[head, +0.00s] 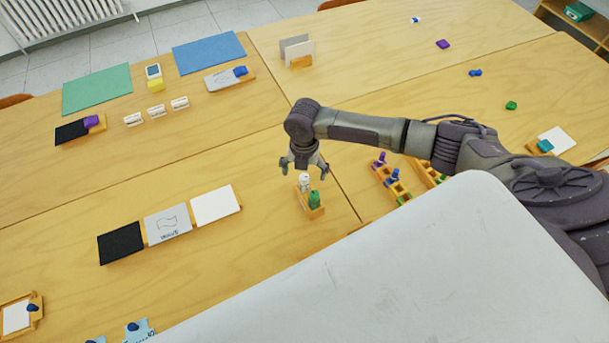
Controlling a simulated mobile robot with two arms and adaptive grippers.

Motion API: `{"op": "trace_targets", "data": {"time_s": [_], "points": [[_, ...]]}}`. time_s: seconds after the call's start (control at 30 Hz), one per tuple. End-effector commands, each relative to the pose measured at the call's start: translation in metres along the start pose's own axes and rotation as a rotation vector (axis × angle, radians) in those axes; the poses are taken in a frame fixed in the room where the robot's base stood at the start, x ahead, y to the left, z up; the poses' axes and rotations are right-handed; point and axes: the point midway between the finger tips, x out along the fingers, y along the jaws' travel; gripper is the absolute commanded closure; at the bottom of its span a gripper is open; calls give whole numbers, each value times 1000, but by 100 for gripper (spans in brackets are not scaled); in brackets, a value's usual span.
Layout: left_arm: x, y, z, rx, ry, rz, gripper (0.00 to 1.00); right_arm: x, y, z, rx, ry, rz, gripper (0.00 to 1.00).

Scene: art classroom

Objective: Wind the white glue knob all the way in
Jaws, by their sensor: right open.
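The white glue knob (305,180) shows as the white top of a small upright item at the back of a little wooden holder (318,213). A green item (314,199) stands in the same holder, in front of the white one. My right gripper (304,172) points down just above the white glue knob. Its fingers are spread apart, one on each side of it, and it looks empty. Whether a finger touches the knob cannot be told. How far in the knob sits is too small to tell. My left gripper is not in view.
To the right, wooden racks (392,181) hold purple, blue and green pieces close under my right arm. Black, grey and white panels (168,223) lie to the left. A large pale surface fills the lower right.

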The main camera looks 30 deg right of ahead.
Motion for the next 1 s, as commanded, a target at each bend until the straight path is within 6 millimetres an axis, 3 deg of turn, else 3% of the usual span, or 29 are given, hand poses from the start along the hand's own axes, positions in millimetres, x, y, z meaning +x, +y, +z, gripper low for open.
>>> {"op": "trace_targets", "data": {"time_s": [0.83,0.87,1.0], "points": [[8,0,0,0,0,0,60,13,0,0,0,0,-1,6],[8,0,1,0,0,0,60,13,0,0,0,0,-1,8],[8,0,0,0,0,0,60,13,0,0,0,0,-1,31]]}}
